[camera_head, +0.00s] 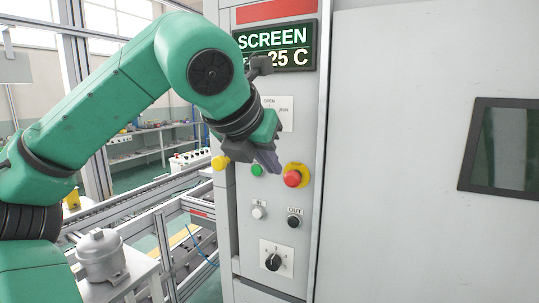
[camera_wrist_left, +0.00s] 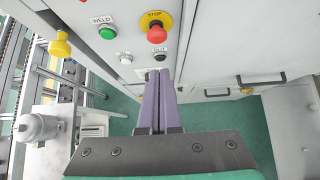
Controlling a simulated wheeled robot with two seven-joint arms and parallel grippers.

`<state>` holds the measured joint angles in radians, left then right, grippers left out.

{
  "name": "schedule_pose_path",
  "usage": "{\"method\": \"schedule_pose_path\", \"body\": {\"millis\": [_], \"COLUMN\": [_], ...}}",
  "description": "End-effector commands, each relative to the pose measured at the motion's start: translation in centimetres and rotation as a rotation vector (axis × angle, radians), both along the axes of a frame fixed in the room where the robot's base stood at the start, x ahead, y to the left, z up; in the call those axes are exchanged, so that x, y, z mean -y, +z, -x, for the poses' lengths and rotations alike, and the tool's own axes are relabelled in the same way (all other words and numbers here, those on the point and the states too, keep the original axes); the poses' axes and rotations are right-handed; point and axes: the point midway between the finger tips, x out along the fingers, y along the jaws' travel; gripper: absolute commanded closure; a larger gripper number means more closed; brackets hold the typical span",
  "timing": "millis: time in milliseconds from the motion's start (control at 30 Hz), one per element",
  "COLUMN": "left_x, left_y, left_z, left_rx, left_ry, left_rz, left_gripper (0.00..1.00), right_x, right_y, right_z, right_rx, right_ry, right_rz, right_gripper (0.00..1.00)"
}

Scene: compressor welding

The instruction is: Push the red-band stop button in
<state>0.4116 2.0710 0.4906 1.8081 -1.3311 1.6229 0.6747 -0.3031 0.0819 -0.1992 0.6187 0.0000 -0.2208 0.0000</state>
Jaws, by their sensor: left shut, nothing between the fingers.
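The stop button (camera_head: 292,178) is a red mushroom head on a yellow disc, on the grey cabinet's control panel. In the left wrist view the red button (camera_wrist_left: 157,33) sits under the word STOP, just beyond my fingertips. My left gripper (camera_head: 272,165) is shut and empty, its purple-grey fingers pointing toward the panel. In the head view the fingertips show just left of the red button. In the left wrist view my gripper's fingertips (camera_wrist_left: 159,74) appear below the button, with a visible gap. My right gripper is in neither view.
A green button (camera_head: 257,170) is left of the stop button. A white IN button (camera_head: 258,212), a black OUT button (camera_head: 294,220) and a rotary knob (camera_head: 273,262) are below. A yellow knob (camera_head: 220,162) is at the panel's left edge. A grey canister (camera_head: 101,256) stands lower left.

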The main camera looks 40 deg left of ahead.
Motion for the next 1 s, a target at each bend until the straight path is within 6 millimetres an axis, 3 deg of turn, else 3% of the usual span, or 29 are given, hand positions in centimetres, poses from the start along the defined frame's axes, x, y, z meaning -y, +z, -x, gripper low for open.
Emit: {"method": "schedule_pose_path", "body": {"millis": [267,333,500,1000], "left_x": [-1.4,-1.9,-2.6,-2.9], "left_y": [-4.0,-3.4,-3.7,-4.1], "left_z": [-4.2,-5.5,-7.5,-8.2], "left_rx": [-0.005,-0.006,-0.004,-0.003], "left_ry": [-0.004,-0.001,0.000,0.001], "left_rz": [0.003,0.002,0.001,0.000], "left_gripper": [1.00,1.00,1.00,1.00], "right_x": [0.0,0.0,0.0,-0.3], "right_y": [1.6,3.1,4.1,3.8], "right_z": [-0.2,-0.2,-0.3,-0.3], "right_rx": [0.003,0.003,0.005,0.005], "right_ry": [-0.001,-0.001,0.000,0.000], "right_rz": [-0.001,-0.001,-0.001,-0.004], "right_gripper": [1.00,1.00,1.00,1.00]}}
